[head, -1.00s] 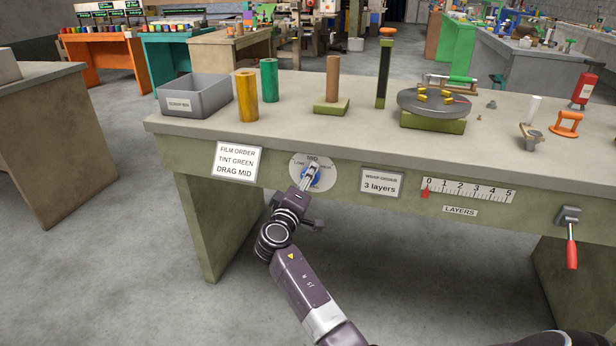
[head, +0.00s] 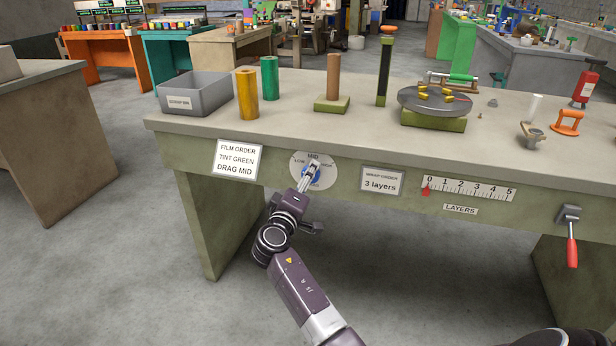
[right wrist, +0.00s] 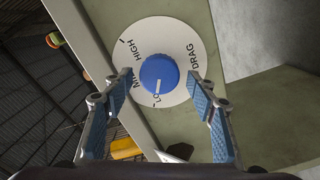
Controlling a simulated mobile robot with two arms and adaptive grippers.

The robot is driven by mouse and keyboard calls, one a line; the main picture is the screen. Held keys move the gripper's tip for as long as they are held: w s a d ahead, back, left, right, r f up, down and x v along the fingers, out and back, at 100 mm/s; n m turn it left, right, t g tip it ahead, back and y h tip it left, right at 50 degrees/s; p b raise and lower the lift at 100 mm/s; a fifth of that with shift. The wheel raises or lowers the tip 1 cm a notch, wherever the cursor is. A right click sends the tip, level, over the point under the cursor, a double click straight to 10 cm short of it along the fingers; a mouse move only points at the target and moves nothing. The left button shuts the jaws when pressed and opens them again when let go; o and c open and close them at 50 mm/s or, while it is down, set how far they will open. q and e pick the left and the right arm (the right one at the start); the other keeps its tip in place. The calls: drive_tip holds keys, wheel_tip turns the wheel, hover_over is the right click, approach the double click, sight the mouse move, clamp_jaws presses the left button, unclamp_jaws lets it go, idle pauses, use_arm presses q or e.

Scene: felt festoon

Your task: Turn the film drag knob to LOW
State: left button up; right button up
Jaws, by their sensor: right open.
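The film drag knob (right wrist: 158,73) is blue with a white pointer line, on a round white dial (right wrist: 190,42) marked HIGH, MID and LOW. In the right wrist view its pointer line points at the LOW mark, whose last letter is hidden. In the head view the dial (head: 326,183) is on the bench's front face, and my gripper hides part of the knob. My right gripper (right wrist: 160,79) is open, with one finger on each side of the knob and a visible gap to it. My left gripper is not in view.
A film order card (head: 237,160) reads TINT GREEN, DRAG MID, left of the dial. A wrap order card (head: 382,182) and a layers scale (head: 468,190) are to its right. A red-handled lever (head: 572,245) hangs farther right. The bench top (head: 300,124) holds rolls and a bin.

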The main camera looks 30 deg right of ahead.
drive_tip(key=v, duration=1)
drive_tip(key=shift+s+a, duration=0.15)
drive_tip(key=shift+s, duration=0.1)
